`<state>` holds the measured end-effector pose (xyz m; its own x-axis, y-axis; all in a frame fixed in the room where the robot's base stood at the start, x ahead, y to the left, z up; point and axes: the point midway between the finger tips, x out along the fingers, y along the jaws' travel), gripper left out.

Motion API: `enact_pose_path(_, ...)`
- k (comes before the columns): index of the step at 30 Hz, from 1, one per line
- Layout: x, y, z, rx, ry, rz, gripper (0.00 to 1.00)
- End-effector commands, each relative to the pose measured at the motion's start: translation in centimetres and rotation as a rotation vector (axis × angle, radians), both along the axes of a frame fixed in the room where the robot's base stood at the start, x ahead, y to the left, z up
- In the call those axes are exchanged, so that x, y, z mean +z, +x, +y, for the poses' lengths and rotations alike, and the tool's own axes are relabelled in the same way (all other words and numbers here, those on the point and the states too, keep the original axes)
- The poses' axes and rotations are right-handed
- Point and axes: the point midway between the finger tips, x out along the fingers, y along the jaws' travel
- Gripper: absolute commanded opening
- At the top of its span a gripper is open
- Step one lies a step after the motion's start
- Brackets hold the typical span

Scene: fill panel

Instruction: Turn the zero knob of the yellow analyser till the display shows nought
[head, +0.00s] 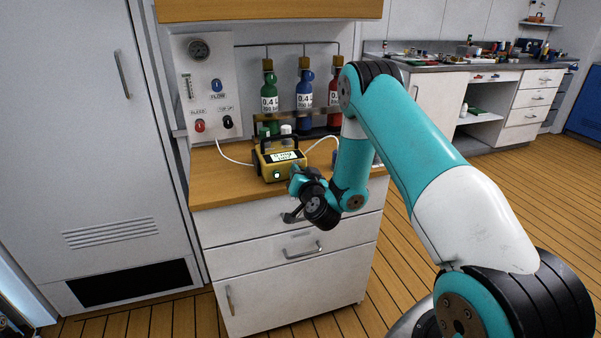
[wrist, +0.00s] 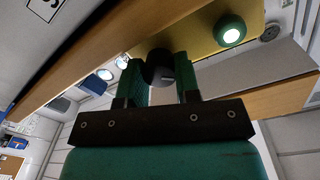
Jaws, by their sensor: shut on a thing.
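The yellow analyser (head: 267,168) stands on the wooden top of the cabinet, with a dark carrying handle. Its lit display (head: 285,156) faces me, but the digits are too small to read surely. A green lit button (head: 277,175) is on its front; it also shows in the wrist view (wrist: 231,31). My gripper (head: 296,181) is at the analyser's front right corner. In the wrist view, its green fingers (wrist: 160,82) are shut on the dark zero knob (wrist: 159,65), one on each side. The knob is hidden in the head view.
Red, blue and green bottles (head: 305,97) stand behind the analyser. A grey panel (head: 208,85) with knobs and a gauge is at the left. White tubes run from both sides of the analyser. The wooden top (head: 222,185) is clear at its front left.

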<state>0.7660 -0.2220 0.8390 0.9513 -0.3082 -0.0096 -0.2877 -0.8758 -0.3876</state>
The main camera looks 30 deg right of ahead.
Motion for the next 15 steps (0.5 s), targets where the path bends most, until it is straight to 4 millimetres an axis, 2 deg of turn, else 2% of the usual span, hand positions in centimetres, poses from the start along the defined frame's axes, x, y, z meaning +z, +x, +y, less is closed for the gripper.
enact_pose_path(4,0.05,0.01,-0.06,-0.002,0.081,-0.023,0.07)
enact_pose_path(12,0.03,0.02,0.00,-0.001,0.086,-0.026,0.07)
enact_pose_path(13,0.03,0.02,0.00,-0.001,0.085,-0.025,0.37)
enact_pose_path(15,0.03,0.03,0.01,-0.001,0.085,-0.025,0.53)
